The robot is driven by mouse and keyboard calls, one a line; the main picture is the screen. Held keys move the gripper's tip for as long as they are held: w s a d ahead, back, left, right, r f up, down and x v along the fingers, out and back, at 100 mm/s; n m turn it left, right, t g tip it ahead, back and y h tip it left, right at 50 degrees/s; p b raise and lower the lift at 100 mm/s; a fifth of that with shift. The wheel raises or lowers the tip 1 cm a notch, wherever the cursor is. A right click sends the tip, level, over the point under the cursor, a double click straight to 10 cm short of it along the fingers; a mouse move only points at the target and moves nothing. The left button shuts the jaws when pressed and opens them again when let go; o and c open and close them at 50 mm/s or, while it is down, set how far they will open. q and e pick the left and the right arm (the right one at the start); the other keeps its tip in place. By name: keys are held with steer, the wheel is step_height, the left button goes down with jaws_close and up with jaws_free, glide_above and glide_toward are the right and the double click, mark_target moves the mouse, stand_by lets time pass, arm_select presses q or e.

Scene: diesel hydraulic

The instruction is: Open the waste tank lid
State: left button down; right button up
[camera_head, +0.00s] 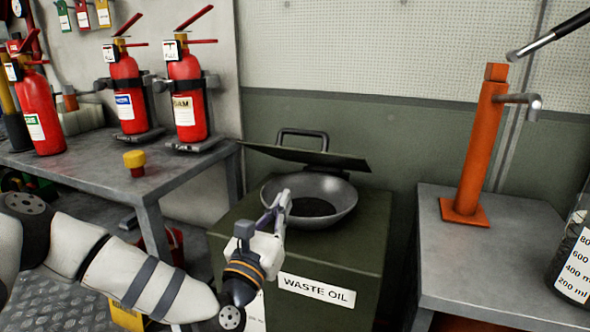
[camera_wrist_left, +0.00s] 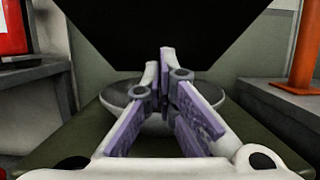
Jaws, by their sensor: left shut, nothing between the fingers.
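The waste tank (camera_head: 300,262) is a dark green box labelled "WASTE OIL", with a grey metal funnel bowl (camera_head: 335,208) set in its top. Its lid (camera_head: 305,156) is a dark flat panel with a handle (camera_head: 302,132), raised and tilted up behind the bowl. In the left wrist view the lid's dark underside (camera_wrist_left: 165,30) fills the top, beyond my fingers. My left gripper (camera_head: 284,196) is shut and empty, over the near left rim of the bowl. It also shows in the left wrist view (camera_wrist_left: 164,60), with the fingertips in front of the lid. My right gripper is not in view.
A metal bench (camera_head: 190,160) at the left holds several red fire extinguishers (camera_head: 186,95) and a yellow-red knob (camera_head: 135,160). At the right, a grey table (camera_head: 450,250) carries an orange hand pump (camera_head: 482,140) and a measuring jug (camera_head: 572,260). A wall stands close behind the tank.

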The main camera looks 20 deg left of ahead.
arm_select(q)
steer(key=w+r, duration=0.2)
steer(key=w, duration=0.1)
steer(key=w+r+p, duration=0.1)
steer(key=w, duration=0.1)
steer(key=shift+w+d+r, duration=0.1)
steer(key=shift+w+r, duration=0.1)
steer(key=shift+r, duration=0.15)
steer(key=shift+w+r, duration=0.35)
steer(key=shift+r, duration=0.2)
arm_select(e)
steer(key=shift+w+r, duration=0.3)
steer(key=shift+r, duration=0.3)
